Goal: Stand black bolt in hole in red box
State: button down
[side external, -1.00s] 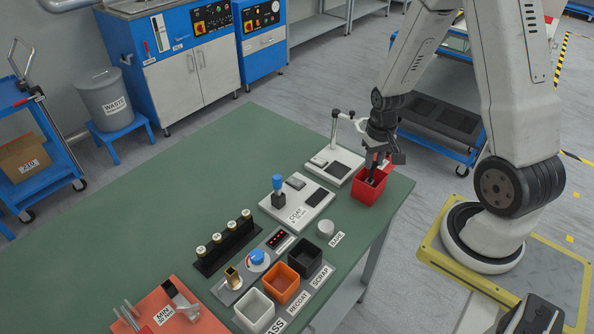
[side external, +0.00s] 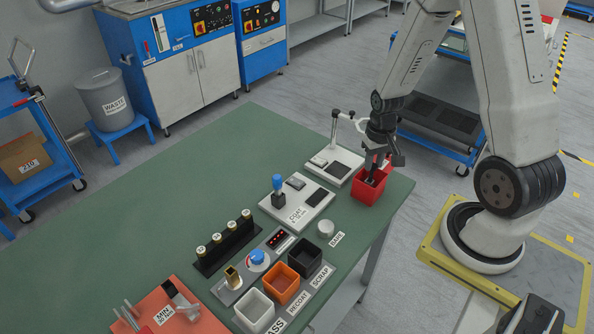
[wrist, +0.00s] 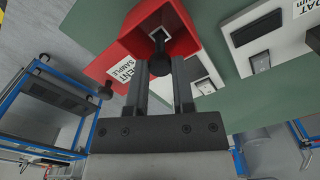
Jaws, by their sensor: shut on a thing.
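The red box (side external: 368,191) stands at the right end of the green table, and its open top faces up. In the wrist view the red box (wrist: 190,42) has a white label with "SAMPLE" on its side. My gripper (side external: 372,172) points down at the box opening. In the wrist view my gripper (wrist: 160,70) is shut on the black bolt (wrist: 159,63), which sits between the fingertips. A dark shape lies beyond it inside the box. I cannot tell whether the bolt's lower end is in the hole.
A grey plate with a dark pad and stand (side external: 340,167) is close behind the box. A COAT plate (side external: 297,206) with a blue-handled tool is to the left. White, orange and black bins (side external: 282,284) line the front edge. The back of the table is clear.

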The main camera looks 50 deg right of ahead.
aim_at(374, 165)
jog(key=shift+f, duration=1.45)
dwell(0.4)
jog(key=shift+c, duration=0.7)
grip_release()
jog(key=shift+r, duration=0.1)
jog(key=shift+o, duration=0.3)
jog(key=shift+r, duration=3.9)
jog(key=shift+a, duration=0.15)
